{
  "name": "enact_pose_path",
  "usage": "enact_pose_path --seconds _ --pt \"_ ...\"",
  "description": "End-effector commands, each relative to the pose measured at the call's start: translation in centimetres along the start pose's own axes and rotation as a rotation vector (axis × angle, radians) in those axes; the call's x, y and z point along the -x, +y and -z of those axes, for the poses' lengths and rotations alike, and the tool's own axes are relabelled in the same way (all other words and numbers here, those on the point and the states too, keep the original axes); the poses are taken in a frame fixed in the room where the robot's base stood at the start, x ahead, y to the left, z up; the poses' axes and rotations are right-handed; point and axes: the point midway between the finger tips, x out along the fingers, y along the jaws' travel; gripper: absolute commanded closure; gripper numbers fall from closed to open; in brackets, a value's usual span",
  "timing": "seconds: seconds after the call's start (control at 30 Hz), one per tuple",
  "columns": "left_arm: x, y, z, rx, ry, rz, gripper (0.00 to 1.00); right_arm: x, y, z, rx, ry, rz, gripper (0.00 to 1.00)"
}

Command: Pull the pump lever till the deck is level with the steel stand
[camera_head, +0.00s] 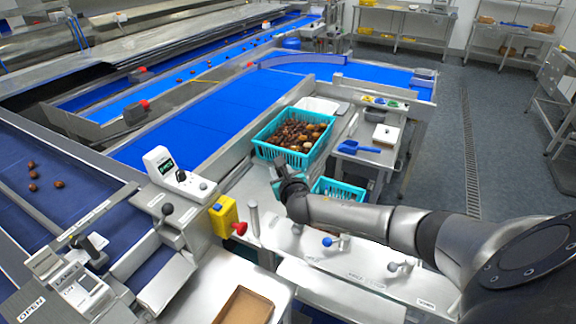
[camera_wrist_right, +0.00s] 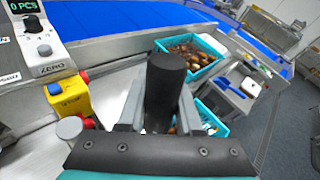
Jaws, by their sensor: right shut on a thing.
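My right gripper (camera_wrist_right: 160,118) is shut on a thick black cylindrical grip, which looks like the pump lever's handle (camera_wrist_right: 165,80), standing upright between the fingers in the right wrist view. In the head view this gripper (camera_head: 284,170) is over the steel worktop, in front of a teal crate of dates, and hides most of the lever. A low steel stand (camera_head: 376,156) with a blue scoop on it is right of the crate. I cannot tell which surface is the deck, or its height against the stand. My left gripper is not in view.
The teal crate (camera_head: 262,150) and a second teal crate (camera_head: 350,182) are near my right arm. A yellow box with a red knob (camera_head: 239,229) and a counter with a display (camera_head: 160,163) stand left. Blue conveyors (camera_head: 190,120) run behind.

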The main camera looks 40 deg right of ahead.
Motion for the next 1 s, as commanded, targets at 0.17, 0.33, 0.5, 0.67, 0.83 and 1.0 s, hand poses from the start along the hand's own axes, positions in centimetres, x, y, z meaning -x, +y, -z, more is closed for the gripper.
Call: enact_pose_path --seconds 0.17,0.33,0.5,0.67,0.83,1.0 --pt "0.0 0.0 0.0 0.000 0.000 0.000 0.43 -0.2 1.2 -0.3 0.015 0.007 -0.020 1.00" --pt "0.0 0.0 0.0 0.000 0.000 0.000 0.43 -0.2 1.2 -0.4 0.014 0.006 -0.020 1.00" --pt "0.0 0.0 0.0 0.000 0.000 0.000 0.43 -1.1 2.1 -0.4 0.054 0.045 -0.016 1.00" --pt "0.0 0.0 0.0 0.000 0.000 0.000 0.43 -2.4 3.3 -0.1 0.124 0.116 -0.007 1.00" --pt "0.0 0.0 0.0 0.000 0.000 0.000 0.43 -2.8 3.8 0.1 0.156 0.144 -0.006 1.00" --pt "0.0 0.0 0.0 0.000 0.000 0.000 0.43 -2.8 3.8 0.1 0.156 0.144 -0.007 1.00"
